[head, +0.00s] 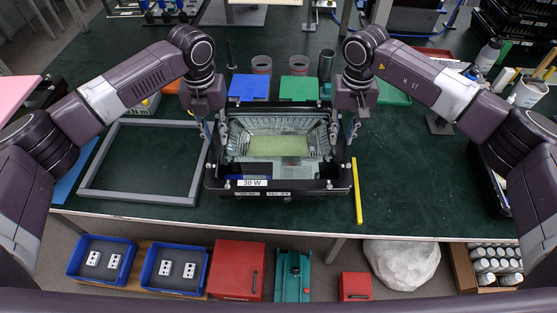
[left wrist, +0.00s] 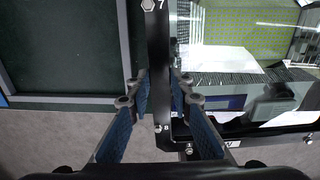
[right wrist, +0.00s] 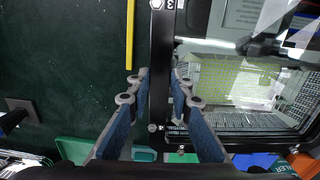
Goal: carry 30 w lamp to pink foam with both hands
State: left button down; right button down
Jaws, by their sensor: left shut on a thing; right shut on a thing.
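The 30 W lamp (head: 278,190) is a black rectangular housing with a glass front, a reflector inside and a white 30 W label. It lies face up at the table's front edge. My left gripper (head: 209,135) is shut on its left rim, with a finger on each side of the black frame (left wrist: 158,60) in the left wrist view. My right gripper (head: 350,133) is shut on its right rim, which shows in the right wrist view (right wrist: 162,70). Whether the lamp touches the table I cannot tell. The pink foam (head: 14,93) shows partly at the far left edge.
A grey frame (head: 134,195) lies left of the lamp, and a yellow bar (head: 357,192) lies close to its right. Blue (head: 249,87) and green (head: 299,88) pieces stand behind it. Bare green tabletop (head: 420,180) is at the right. Blue trays (head: 103,240) sit below the front edge.

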pick_arm(q)
jog(key=shift+r, duration=0.15)
pick_arm(e)
jog(key=shift+r, duration=0.15)
